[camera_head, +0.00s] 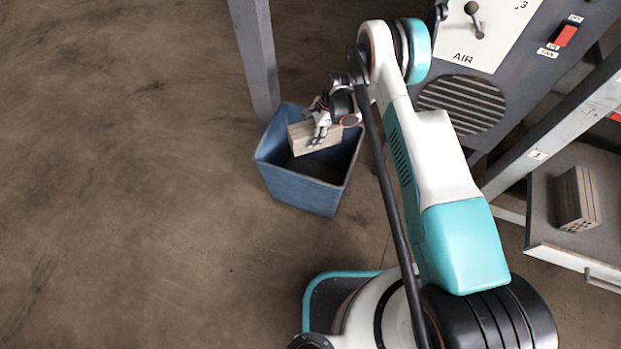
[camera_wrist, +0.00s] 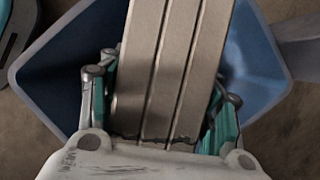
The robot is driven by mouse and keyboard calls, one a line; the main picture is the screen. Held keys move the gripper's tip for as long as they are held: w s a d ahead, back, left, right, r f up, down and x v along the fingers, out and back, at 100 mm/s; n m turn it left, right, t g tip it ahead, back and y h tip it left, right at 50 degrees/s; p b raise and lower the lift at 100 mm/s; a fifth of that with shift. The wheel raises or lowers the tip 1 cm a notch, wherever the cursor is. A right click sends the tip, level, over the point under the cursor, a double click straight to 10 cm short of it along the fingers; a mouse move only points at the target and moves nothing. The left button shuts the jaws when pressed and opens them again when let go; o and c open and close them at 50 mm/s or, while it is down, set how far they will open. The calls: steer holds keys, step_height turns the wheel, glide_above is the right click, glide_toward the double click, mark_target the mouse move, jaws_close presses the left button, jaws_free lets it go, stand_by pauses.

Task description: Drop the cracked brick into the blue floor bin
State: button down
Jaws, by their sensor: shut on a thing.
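A ridged grey-tan brick (camera_head: 300,137) is in my gripper (camera_head: 318,140), over the opening of the blue floor bin (camera_head: 305,192). In the wrist view the brick (camera_wrist: 172,60) fills the middle, and my gripper's teal-padded fingers (camera_wrist: 160,110) close on its two sides. A dark jagged line runs across the brick near the palm and looks like a crack. The blue bin (camera_wrist: 262,70) shows behind the brick on both sides. The bin's floor is partly hidden by the brick, and the part that shows looks empty.
Another ridged brick (camera_head: 577,198) with holes in its end sits on a shelf (camera_head: 540,215) at the right. A grey post (camera_head: 256,60) stands right behind the bin. A machine panel (camera_head: 500,90) with a lever and red switch is at the upper right. Open floor (camera_head: 130,200) lies left.

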steer(key=shift+c, duration=2.3)
jaws_free()
steer(key=v, duration=1.2)
steer(key=shift+r, duration=0.1)
